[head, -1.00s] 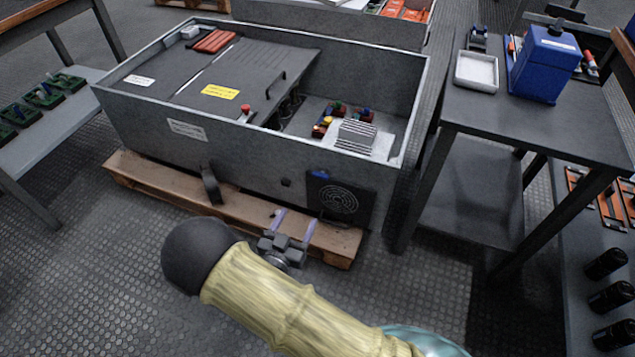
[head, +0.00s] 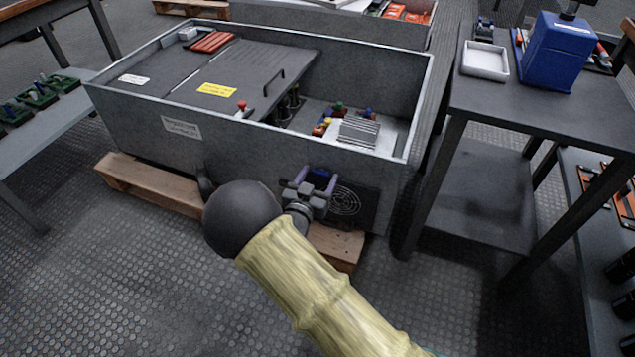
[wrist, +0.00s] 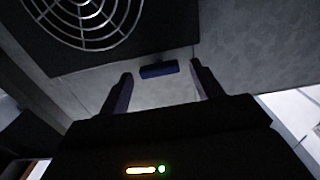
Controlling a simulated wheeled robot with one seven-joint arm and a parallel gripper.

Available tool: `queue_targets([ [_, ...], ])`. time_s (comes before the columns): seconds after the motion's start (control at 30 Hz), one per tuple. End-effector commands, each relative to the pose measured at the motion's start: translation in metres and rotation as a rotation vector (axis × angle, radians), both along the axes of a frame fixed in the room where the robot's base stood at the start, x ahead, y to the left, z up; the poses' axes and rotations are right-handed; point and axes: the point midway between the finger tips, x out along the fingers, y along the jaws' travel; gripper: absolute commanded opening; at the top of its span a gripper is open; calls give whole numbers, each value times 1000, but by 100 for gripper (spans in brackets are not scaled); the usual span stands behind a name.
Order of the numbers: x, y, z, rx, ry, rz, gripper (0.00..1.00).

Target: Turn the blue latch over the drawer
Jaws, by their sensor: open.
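The blue latch (wrist: 158,70) is a short bar on the grey cabinet wall, beside the edge of the dark drawer front (wrist: 45,55) with its round fan grille. In the wrist view it lies crosswise between my two fingertips, with a gap on each side. My gripper (head: 313,183) is open and empty, in front of the cabinet's near wall at the latch. I cannot tell how far the fingertips are from the wall. In the head view the gripper mostly hides the latch and covers part of the drawer front (head: 349,201).
The grey cabinet (head: 130,125) stands on a wooden pallet (head: 150,184). A dark table (head: 545,125) with a blue box (head: 553,55) and a white tray (head: 485,61) stands close on the right. Open floor (head: 130,270) lies at the front left.

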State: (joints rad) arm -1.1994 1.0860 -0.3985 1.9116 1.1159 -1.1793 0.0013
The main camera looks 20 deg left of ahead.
Motion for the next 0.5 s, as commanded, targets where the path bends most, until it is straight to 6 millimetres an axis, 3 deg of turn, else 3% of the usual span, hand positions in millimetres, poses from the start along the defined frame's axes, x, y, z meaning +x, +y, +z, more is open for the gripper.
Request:
queue_targets([
  [0.2, 0, 0, 0, 0, 0, 0, 65],
  [0.43, 0, 0, 0, 0, 0, 0, 22],
  [0.5, 0, 0, 0, 0, 0, 0, 21],
])
